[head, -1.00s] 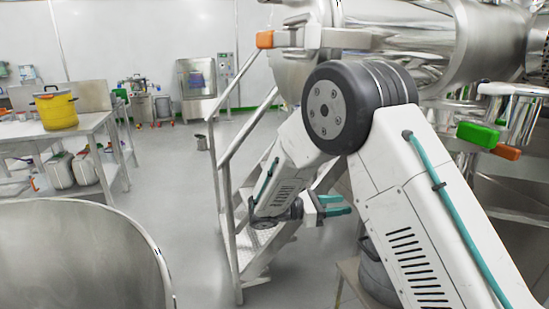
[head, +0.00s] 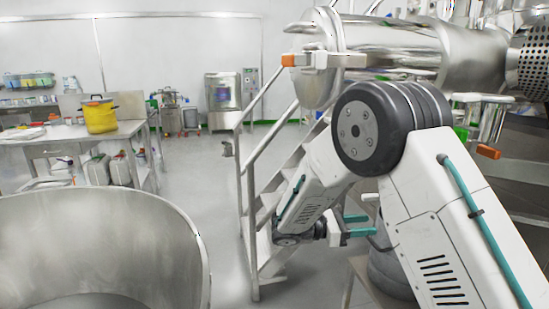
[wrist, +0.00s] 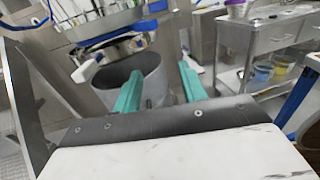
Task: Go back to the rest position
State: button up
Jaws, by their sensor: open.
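My gripper (head: 358,225) shows in the head view below the dark joint of my arm, in front of the metal stairs. Its two teal fingers point to the right and stand apart with nothing between them. In the wrist view the gripper (wrist: 158,88) is also open and empty. Beyond its fingers there is a grey metal drum (wrist: 153,75). My arm is folded, with its elbow high and the gripper hanging low.
Metal stairs with a handrail (head: 246,200) stand close behind my gripper. A large steel vessel (head: 190,235) fills the lower left. A steel machine (head: 400,45) is at upper right. A table with a yellow pot (head: 99,116) is at left. Open floor (head: 205,175) lies between.

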jog(key=s+d+f+m+g+y, duration=0.2)
jog(key=s+m+g+y, duration=0.25)
jog(key=s, duration=0.65)
jog(key=s+r+m+t+y, duration=0.1)
jog(key=s+r+m+y, duration=0.3)
jog(key=s, duration=0.4)
jog(key=s+r+m+t+y, duration=0.2)
jog(key=s+r+m+y, duration=0.2)
jog(key=s, duration=0.5)
jog(key=s+d+r+m+t+y, duration=0.1)
jog(key=s+r+m+t+y, duration=0.1)
jog(key=s+r+m+y, duration=0.3)
jog(key=shift+s+m, duration=0.55)
jog(key=shift+s, duration=1.3)
jog(key=shift+d+y, duration=0.1)
jog(key=shift+y, duration=0.15)
